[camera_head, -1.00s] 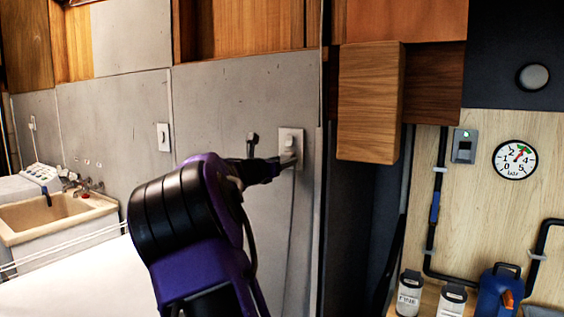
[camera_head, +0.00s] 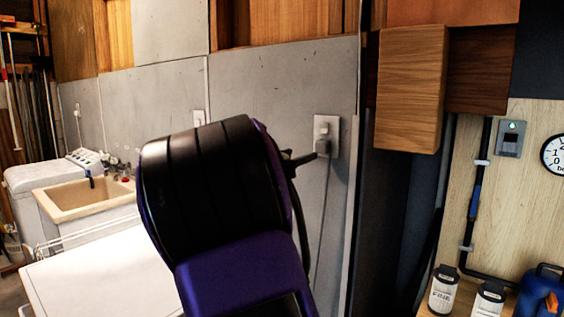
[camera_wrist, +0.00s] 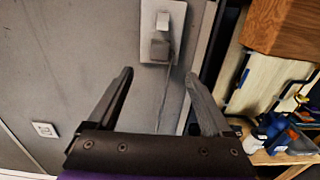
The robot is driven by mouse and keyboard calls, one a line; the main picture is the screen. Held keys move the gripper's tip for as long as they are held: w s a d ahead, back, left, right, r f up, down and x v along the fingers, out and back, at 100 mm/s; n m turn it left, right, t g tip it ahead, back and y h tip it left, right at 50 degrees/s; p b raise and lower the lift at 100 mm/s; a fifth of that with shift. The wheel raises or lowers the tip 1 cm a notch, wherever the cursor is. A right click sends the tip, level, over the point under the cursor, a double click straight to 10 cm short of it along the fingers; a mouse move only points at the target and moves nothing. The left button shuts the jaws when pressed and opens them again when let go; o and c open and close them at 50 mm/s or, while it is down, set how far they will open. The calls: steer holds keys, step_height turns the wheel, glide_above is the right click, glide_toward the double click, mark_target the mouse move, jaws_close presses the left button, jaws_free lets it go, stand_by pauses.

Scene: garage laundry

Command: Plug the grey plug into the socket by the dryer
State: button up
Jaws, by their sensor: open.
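The grey plug (camera_wrist: 159,46) sits against the lower part of the white socket plate (camera_wrist: 147,22), and its cord hangs straight down the wall. In the head view the plug (camera_head: 322,147) is on the plate (camera_head: 333,127) too. How deep it sits cannot be told. My gripper (camera_wrist: 159,74) is open and empty, its fingers apart and short of the plug, one either side of the hanging cord in the picture. In the head view my arm hides most of the gripper.
A white appliance top (camera_head: 85,280) lies left of my arm, with a sink (camera_head: 85,195) beyond. A wooden cabinet (camera_head: 410,90) juts out right of the socket. Containers (camera_head: 443,290) stand on a bench at lower right. The wall around the socket is clear.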

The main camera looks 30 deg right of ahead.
steer(key=v, duration=0.6)
steer(key=shift+s+a, duration=0.15)
steer(key=shift+a, duration=0.1)
